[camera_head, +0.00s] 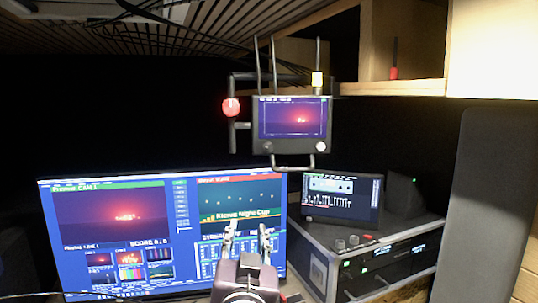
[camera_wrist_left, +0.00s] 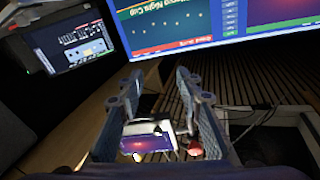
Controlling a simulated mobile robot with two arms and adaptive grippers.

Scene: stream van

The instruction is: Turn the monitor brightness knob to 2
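A small monitor (camera_head: 292,122) with a purple picture hangs from a dark bracket above the big screen. Two small knobs sit on its lower edge, a dark left knob (camera_head: 267,147) and a pale right knob (camera_head: 320,147); no label or number is readable. My left gripper (camera_head: 247,238) is below the monitor, in front of the big screen, with its fingers upright and apart, touching no knob. In the left wrist view, my left gripper (camera_wrist_left: 157,92) is open and empty; the small monitor (camera_wrist_left: 150,143) shows beyond and between the fingers. My right gripper is not in view.
The big screen (camera_head: 110,235) stands behind my left gripper. A rack box (camera_head: 320,255) with knobs on top and a tablet-like screen (camera_head: 342,195) are at the right. A red ball-like part (camera_head: 231,107) and upright antennas flank the small monitor. A wooden shelf (camera_head: 390,88) is upper right.

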